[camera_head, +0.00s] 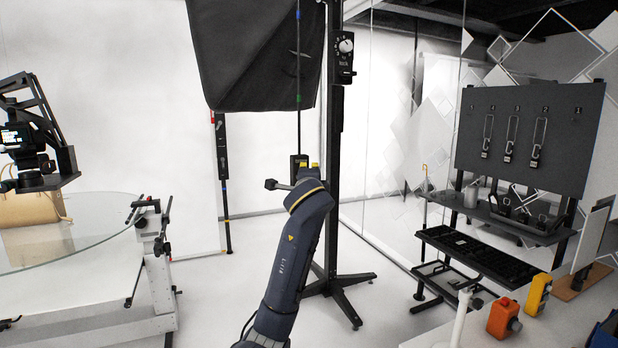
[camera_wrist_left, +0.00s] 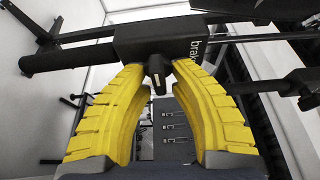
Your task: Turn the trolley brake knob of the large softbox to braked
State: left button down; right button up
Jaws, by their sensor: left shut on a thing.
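The large softbox (camera_head: 255,55) is the big black fabric box at the top of the head view. My left gripper (camera_head: 307,168) is raised in front of the stand, its yellow finger pads partly hidden by its own wrist. In the left wrist view, its curved yellow fingers (camera_wrist_left: 158,76) are shut around a small dark brake knob (camera_wrist_left: 156,66). The knob hangs below a black housing (camera_wrist_left: 160,38) with partly readable "brak" lettering. A pointer or mark on the knob is too small to read. My right gripper is not in view.
A black stand (camera_head: 335,130) with splayed feet is close behind my left arm. A glass turntable (camera_head: 100,230) is at left with a tan bag (camera_head: 30,208). A tool board (camera_head: 530,125) and shelves are at right, with orange (camera_head: 503,318) and yellow (camera_head: 537,294) boxes.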

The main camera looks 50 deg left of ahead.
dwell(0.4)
pick_arm(q)
jog(key=c, duration=1.5)
grip_release()
jog(key=shift+o, duration=0.2)
jog(key=v, duration=1.2)
